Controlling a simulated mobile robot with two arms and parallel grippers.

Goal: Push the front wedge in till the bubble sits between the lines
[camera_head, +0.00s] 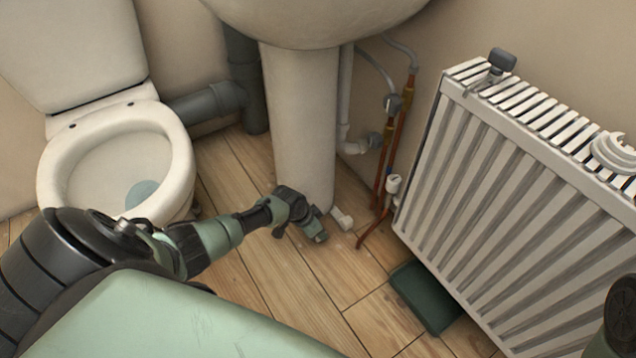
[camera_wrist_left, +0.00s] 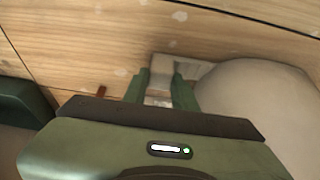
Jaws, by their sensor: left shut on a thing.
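My left gripper (camera_head: 318,236) is low at the foot of the white pedestal (camera_head: 300,130), on its front side. In the left wrist view its two green fingers (camera_wrist_left: 160,92) are shut on a small pale piece (camera_wrist_left: 161,78), which looks like the front wedge. The fingers hide much of it, and I cannot tell how far it goes under the pedestal. The pedestal's rounded side (camera_wrist_left: 255,115) fills the right of the wrist view. No level bubble or lines are visible.
A toilet (camera_head: 115,150) stands at left and a white radiator (camera_head: 510,210) at right. Copper pipes (camera_head: 390,150) run down between pedestal and radiator. A dark green box (camera_head: 425,297) lies by the radiator's foot. The wooden floor (camera_head: 300,290) before the pedestal is clear.

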